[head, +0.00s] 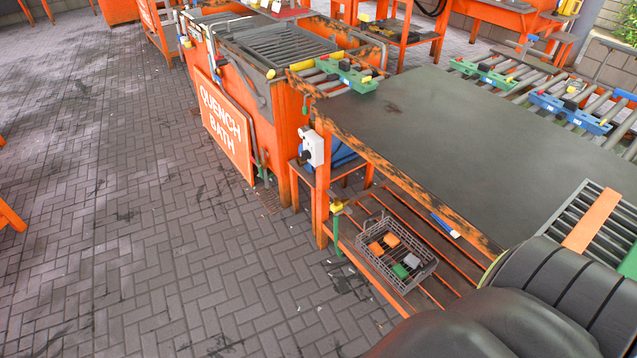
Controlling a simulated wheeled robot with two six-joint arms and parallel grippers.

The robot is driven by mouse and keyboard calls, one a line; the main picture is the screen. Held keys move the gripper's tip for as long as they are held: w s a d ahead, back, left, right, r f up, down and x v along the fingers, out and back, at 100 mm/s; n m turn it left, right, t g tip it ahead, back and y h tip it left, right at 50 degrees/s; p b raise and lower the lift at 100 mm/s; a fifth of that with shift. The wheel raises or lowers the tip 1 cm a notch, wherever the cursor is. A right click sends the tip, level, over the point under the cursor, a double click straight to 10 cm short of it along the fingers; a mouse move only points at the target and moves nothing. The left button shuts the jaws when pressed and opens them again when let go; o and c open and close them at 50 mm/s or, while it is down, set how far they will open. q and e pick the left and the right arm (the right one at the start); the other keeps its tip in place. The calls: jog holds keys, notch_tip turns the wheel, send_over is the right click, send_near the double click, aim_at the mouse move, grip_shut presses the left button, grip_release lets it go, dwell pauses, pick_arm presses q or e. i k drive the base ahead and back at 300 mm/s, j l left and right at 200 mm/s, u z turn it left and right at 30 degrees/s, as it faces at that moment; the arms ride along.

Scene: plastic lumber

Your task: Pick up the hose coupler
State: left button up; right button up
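I cannot make out a hose coupler for certain in the head view. A small yellow fitting (336,207) sits at the front left of the orange bench, above a short green upright piece (337,235). A wire basket (398,262) on the bench's lower shelf holds several small orange, grey and green pieces, too small to identify. Neither of my grippers is in view. A large dark ridged shape, which may be part of my arm, covers the bottom right corner and hides the bench there.
The orange bench has a mostly bare dark top (440,130). Roller tracks with green (482,74) and blue (570,112) blocks line its far side. A slatted rack (600,228) lies at right. The quench bath (226,125) stands beyond the bench. The paved floor at left (120,220) is open.

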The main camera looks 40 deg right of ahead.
aim_at(338, 204)
jog(key=i+j+z, duration=0.1)
jog(key=i+z, duration=0.3)
jog(key=i, duration=0.15)
jog(key=i+j+z, duration=0.4)
jog(key=i, duration=0.15)
jog(key=i+j+z, duration=0.35)
jog(key=i, duration=0.15)
